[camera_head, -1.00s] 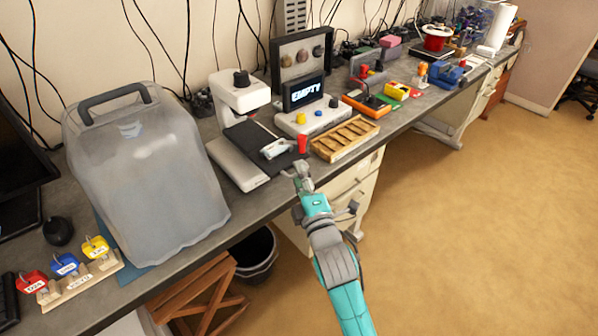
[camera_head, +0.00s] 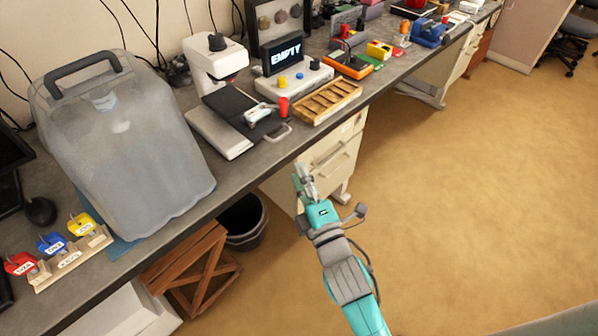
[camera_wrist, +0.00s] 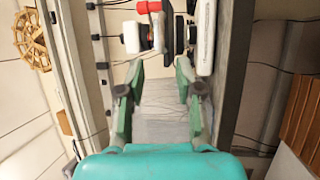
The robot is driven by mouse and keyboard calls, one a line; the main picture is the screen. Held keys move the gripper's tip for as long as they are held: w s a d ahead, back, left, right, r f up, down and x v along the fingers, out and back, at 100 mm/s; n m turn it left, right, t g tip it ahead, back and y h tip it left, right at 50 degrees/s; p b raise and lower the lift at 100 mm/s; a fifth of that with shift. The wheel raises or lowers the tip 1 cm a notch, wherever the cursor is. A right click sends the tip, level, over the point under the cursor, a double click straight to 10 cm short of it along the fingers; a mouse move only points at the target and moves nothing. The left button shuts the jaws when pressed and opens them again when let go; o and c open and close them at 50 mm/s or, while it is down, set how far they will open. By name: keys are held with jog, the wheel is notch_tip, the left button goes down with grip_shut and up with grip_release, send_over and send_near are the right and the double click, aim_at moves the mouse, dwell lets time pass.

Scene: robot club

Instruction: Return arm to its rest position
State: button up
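My arm is teal and grey and reaches up from the bottom of the head view. My gripper (camera_head: 303,178) hangs in front of the workbench edge, apart from the things on the bench. In the wrist view my gripper (camera_wrist: 159,70) has its two green fingers spread, with nothing between them.
The grey workbench (camera_head: 240,172) carries a covered machine (camera_head: 125,150), a white microscope-like device (camera_head: 216,60), a console with an "EMPTY" screen (camera_head: 285,56), a red cup-like piece (camera_head: 283,106) and a wooden tray (camera_head: 327,101). Below are a black bin (camera_head: 243,222) and wooden crate (camera_head: 190,268).

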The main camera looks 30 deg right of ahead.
dwell(0.4)
jog(key=s+f+m+g, duration=0.1)
jog(key=s+f+m, duration=0.2)
jog(key=s, duration=0.8)
jog(key=s+a+f+m+g+y, duration=0.1)
jog(key=s+f+m+g, duration=0.1)
jog(key=s+f+m, duration=0.2)
jog(key=s+f+m+g, duration=0.2)
jog(key=s+m, duration=0.7)
jog(key=s, duration=1.1)
jog(key=shift+a+f+y, duration=0.25)
jog(key=shift+f+y, duration=0.15)
jog(key=shift+f, duration=0.35)
